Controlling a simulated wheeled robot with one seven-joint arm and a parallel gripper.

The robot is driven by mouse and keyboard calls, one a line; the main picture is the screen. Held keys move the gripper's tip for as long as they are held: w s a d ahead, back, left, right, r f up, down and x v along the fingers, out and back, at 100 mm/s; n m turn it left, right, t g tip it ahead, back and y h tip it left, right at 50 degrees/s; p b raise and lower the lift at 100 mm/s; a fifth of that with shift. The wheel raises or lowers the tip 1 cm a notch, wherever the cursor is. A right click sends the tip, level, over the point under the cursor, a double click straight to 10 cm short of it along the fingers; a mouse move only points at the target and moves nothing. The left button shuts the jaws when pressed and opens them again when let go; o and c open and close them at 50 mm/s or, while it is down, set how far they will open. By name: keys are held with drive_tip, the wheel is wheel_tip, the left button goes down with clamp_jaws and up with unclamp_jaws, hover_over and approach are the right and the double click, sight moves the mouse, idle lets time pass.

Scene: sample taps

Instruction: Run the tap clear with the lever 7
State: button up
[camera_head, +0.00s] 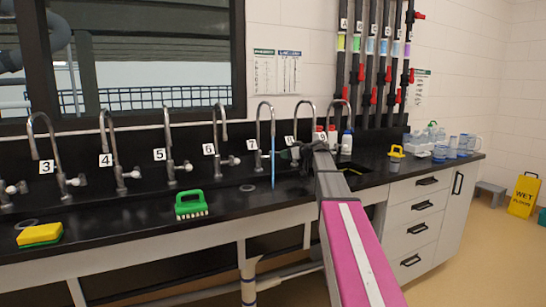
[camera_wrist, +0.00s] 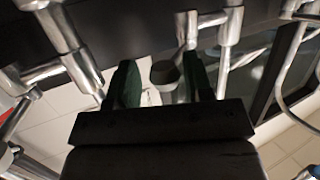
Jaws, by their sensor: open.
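Tap 7 (camera_head: 260,130), a curved chrome tap with the label 7 (camera_head: 252,145), stands on the black bench. A thin blue stream of water (camera_head: 273,165) falls from its spout. My gripper (camera_head: 287,154) is just right of this tap, small and dark in the head view. It hides the spot where the tap's lever would show. In the wrist view my gripper (camera_wrist: 162,72) is open, with two dark green fingers. A grey rounded end (camera_wrist: 164,73) on a chrome fitting shows between the fingers; it looks like a lever, but I cannot tell whether the fingers touch it.
Similar taps stand in a row on both sides, including tap 6 (camera_head: 217,130) on the left. A green brush (camera_head: 190,205) and a yellow sponge (camera_head: 40,234) lie on the bench. A yellow container (camera_head: 395,157) and several bottles stand to the right.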

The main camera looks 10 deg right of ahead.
drive_tip(key=shift+s+a, duration=2.25)
drive_tip(key=shift+a, duration=0.4)
drive_tip(key=v, duration=0.7)
drive_tip(key=shift+w+d, duration=0.25)
drive_tip(key=shift+d, duration=0.1)
